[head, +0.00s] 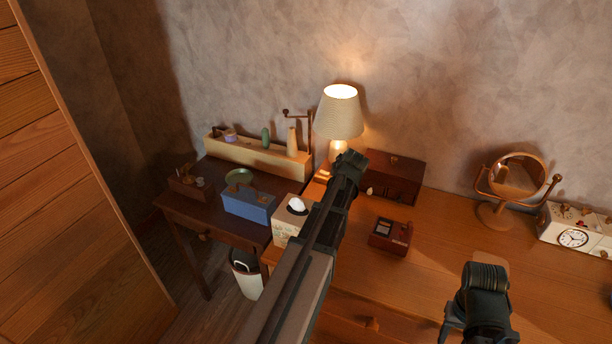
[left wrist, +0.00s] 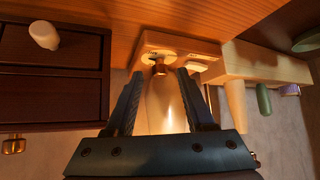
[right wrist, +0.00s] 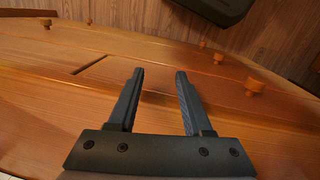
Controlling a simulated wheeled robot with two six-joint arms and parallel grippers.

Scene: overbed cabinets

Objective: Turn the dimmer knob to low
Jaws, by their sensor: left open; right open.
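The lit table lamp (head: 339,112) stands at the back of the dresser, and a light wooden block (head: 322,176) shows at its foot. In the left wrist view this block (left wrist: 147,41) carries a small brass-brown knob (left wrist: 160,69) on a pale round plate, with a white piece (left wrist: 197,67) beside it. My left gripper (left wrist: 160,74) is open, with its fingertips on either side of the knob's position; I cannot tell whether they touch it. In the head view my left gripper (head: 351,158) hides part of the block. My right gripper (right wrist: 158,70) is open and empty by the dresser's front.
A dark drawer box (head: 396,176) stands right of the lamp, with a small red-brown box (head: 391,235) in front. A tissue box (head: 289,220) is to the left. A mirror (head: 517,180) and a clock (head: 573,238) stand on the right. The dresser's middle is clear.

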